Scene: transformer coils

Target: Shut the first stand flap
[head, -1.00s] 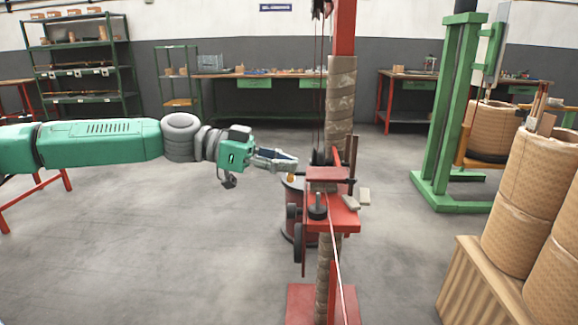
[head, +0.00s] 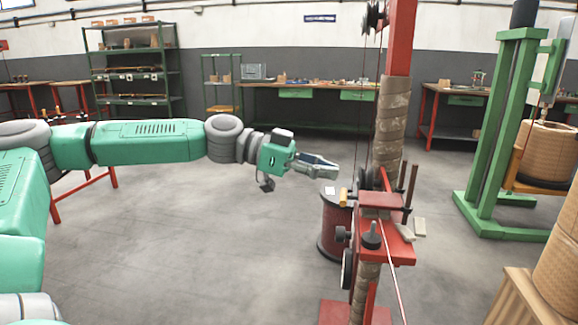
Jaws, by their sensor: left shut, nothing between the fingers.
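The red stand (head: 397,45) rises right of centre, its post partly wrapped in brown material. A red flap-like plate (head: 381,200) sits at mid-height on the stand, above a red bracket (head: 400,252) with black knobs and rollers. I cannot tell for sure which part is the first flap. My left gripper (head: 335,168) is shut and empty. It points right, left of the post and a little above the plate, apparently apart from it. My right gripper is not in view.
A dark red drum (head: 335,225) stands behind the stand. A green frame (head: 490,130) and large coils (head: 545,150) are on the right. Shelves (head: 130,70) and a workbench (head: 300,90) line the back wall. The floor at left centre is clear.

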